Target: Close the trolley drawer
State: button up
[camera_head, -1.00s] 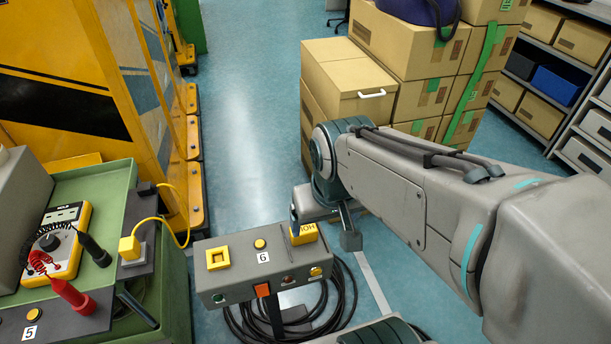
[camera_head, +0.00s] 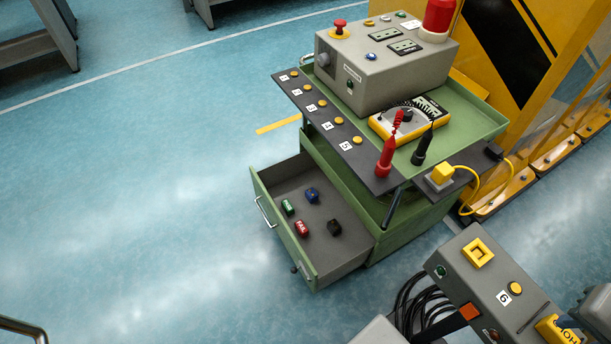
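The green trolley (camera_head: 410,225) stands right of the middle. Its drawer (camera_head: 340,262) is pulled out towards the left, with a green front panel (camera_head: 283,232) and a pale metal handle (camera_head: 265,211) on the outer face. Small green, blue, red and black blocks lie inside the drawer. My gripper (camera_head: 584,318) shows only in part at the lower right edge, by a yellow lettered block on the grey control box, well apart from the drawer. Its fingertips are not clear, so I cannot tell whether it is open or shut, or touching that block.
A grey instrument box (camera_head: 385,72), a yellow meter (camera_head: 408,120) and probes stand on the trolley top. The grey control box (camera_head: 480,285) and black cables (camera_head: 418,310) are at lower right. A yellow barrier (camera_head: 525,50) stands behind. The blue floor left of the drawer is clear.

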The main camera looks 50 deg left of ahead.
aim_at(326, 258)
jog(key=u, duration=2.35)
jog(key=k, duration=0.5)
jog(key=u, duration=0.6)
jog(key=i, duration=1.05)
jog(key=z, duration=0.85)
